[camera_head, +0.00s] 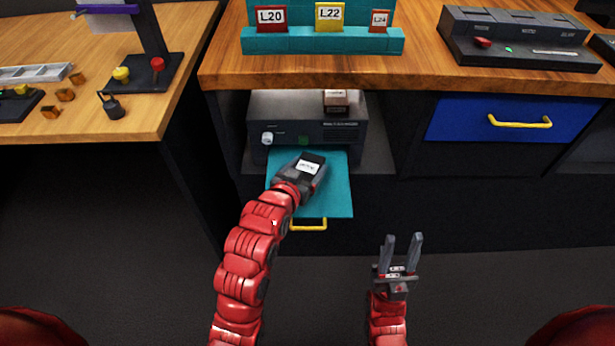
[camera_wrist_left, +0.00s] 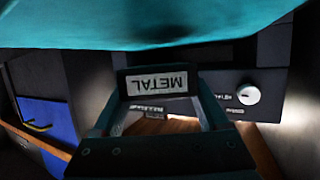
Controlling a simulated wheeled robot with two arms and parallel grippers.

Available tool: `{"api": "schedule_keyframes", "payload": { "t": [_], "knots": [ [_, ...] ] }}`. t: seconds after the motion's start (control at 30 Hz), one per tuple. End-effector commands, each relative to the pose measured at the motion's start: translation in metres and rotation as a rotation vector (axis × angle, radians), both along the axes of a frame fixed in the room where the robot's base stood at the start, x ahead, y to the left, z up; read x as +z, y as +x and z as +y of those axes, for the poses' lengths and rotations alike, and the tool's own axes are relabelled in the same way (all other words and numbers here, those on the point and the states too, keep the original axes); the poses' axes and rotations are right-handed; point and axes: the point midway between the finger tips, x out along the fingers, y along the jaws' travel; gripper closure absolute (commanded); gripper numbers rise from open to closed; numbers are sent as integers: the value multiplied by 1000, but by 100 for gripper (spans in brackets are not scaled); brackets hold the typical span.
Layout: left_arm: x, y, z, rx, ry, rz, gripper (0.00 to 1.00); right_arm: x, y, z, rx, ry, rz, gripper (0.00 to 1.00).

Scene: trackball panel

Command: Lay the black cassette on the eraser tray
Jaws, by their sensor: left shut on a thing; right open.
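The black cassette (camera_head: 314,159) has a white label. In the left wrist view the cassette (camera_wrist_left: 156,82) shows that label reading METAL, upside down. My left gripper (camera_head: 304,172) is shut on it, and its fingers (camera_wrist_left: 158,110) flank the cassette. The cassette is over a flat teal surface (camera_head: 338,195) under the desk, possibly the eraser tray, though no marking confirms it. That surface fills the top of the left wrist view (camera_wrist_left: 150,22). I cannot tell whether the cassette touches it. My right gripper (camera_head: 402,250) is open and empty, at the lower right.
A grey device (camera_head: 345,133) with a knob stands in the bay behind the teal surface, a small brown block (camera_head: 336,100) on it. The desktop (camera_head: 300,75) overhangs above. A yellow handle (camera_head: 309,224) is below; a blue drawer (camera_head: 470,120) is right. Floor around my right gripper is clear.

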Motion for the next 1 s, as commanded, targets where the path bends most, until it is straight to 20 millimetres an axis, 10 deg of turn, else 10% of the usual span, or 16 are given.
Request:
{"api": "schedule_keyframes", "payload": {
  "t": [0.5, 0.53, 0.6, 1.0],
  "knots": [
    [-30, -1, 0, 0, 0, 1, 84, -8, 0, 0, 0, 0, 0, 59],
    [-30, 0, 0, 0, 0, 1, 21, -8, 0, 0, 0, 0, 0, 59],
    [-30, 0, 0, 0, 0, 0, 9, -8, 0, 0, 0, 0, 0, 59],
    [-25, -3, 1, 0, -1, 0, 0, -6, 0, 0, 0, 0, 0, 59]
  ]
}}
